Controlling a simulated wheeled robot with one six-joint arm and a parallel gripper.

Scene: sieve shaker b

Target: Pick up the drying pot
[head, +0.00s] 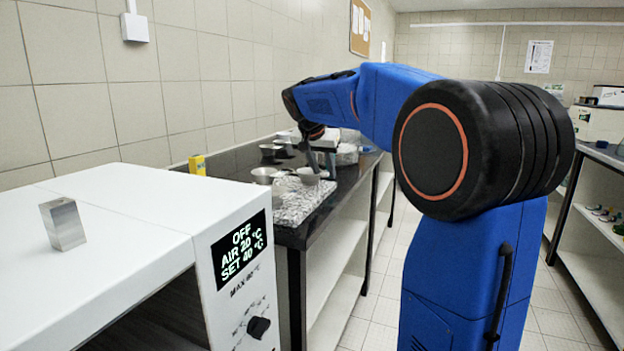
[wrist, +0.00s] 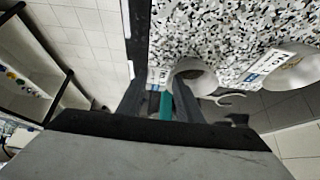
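Two pale metal pots with white labels show in the wrist view, a nearer pot (wrist: 200,76) and another pot (wrist: 288,72) at the right edge. I cannot tell which is the drying pot. In the head view a pot (head: 308,177) stands on the speckled slab, just below my gripper (head: 321,160), with another pot (head: 263,176) to its left. In the wrist view my gripper (wrist: 158,84) has its two grey fingers apart, beside the nearer pot. A teal piece (wrist: 166,106) shows between the fingers, with a gap on its left. Whether it belongs to the pot is unclear.
The speckled slab (head: 292,211) lies on a dark counter (head: 345,178). A white oven (head: 120,200) with a display reading OFF stands in front, a metal block (head: 63,224) on top. A yellow box (head: 197,165) stands by the wall. The aisle floor is clear.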

